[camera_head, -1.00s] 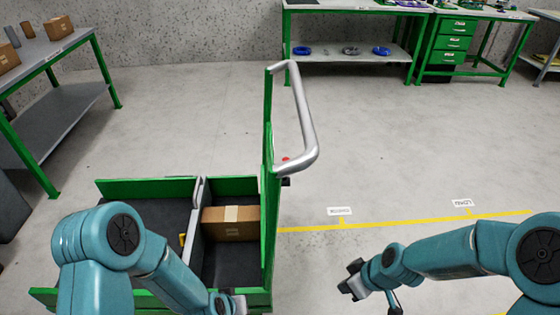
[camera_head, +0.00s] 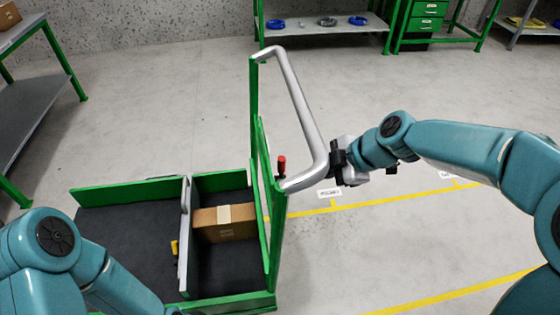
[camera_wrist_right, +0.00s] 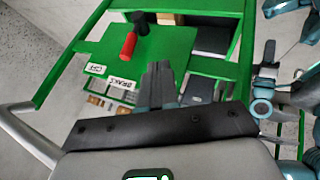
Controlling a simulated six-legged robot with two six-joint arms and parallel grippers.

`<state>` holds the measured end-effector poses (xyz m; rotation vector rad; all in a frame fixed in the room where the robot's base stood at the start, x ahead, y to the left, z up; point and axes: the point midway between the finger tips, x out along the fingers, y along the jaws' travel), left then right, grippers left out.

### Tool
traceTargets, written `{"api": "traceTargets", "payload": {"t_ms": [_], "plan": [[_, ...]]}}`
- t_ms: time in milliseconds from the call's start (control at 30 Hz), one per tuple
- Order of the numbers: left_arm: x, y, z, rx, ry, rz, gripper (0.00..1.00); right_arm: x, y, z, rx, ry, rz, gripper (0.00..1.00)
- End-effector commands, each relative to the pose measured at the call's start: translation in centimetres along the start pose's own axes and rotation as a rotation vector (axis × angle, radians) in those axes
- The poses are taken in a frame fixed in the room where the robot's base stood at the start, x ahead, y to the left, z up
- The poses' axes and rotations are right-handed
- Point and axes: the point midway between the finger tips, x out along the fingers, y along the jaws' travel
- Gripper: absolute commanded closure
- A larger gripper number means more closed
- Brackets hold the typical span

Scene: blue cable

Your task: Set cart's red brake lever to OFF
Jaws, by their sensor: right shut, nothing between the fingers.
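The red brake lever (camera_head: 281,166) stands at the handle end of the green cart (camera_head: 130,195), beside the lower end of the grey push handle (camera_head: 302,105). In the right wrist view the red lever (camera_wrist_right: 128,46) rises from a black pivot on a green panel. A label reading OFF (camera_wrist_right: 95,69) and a BRAKE label (camera_wrist_right: 121,85) sit near it. My right gripper (camera_head: 337,160) is shut and empty, just right of the handle's lower bend, apart from the lever. Its fingers (camera_wrist_right: 158,85) point toward the panel. My left arm is at lower left; its gripper is out of sight.
A cardboard box (camera_head: 224,222) lies in the cart's right compartment. The push handle stands between my right gripper and the lever in the head view. Yellow floor lines (camera_head: 390,199) and clear floor lie right of the cart. Green-framed tables stand behind and at left.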

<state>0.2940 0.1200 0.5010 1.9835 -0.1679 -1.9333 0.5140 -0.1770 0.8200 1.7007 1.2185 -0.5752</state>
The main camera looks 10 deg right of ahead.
Motion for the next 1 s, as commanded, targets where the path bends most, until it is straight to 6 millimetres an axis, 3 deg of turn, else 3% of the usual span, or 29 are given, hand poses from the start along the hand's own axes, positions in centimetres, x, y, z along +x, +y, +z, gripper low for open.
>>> {"api": "traceTargets", "payload": {"t_ms": [200, 533, 667, 1000], "plan": [[-0.1, -0.1, 0.5, -0.005, -0.014, 0.002, 1.00, -0.9, 0.0, -0.2, -0.033, 0.006, 0.007, 1.00], [0.0, -0.1, 0.4, -0.005, -0.013, 0.002, 1.00, -0.6, -0.3, -0.2, -0.032, 0.006, 0.006, 1.00], [0.1, -0.1, 0.4, -0.005, -0.012, 0.002, 1.00, 1.2, -0.3, -0.3, -0.032, 0.007, 0.003, 1.00], [0.5, -0.3, 0.4, -0.005, -0.012, 0.002, 1.00, 8.7, -0.1, -0.5, -0.032, 0.008, 0.001, 1.00]]}}
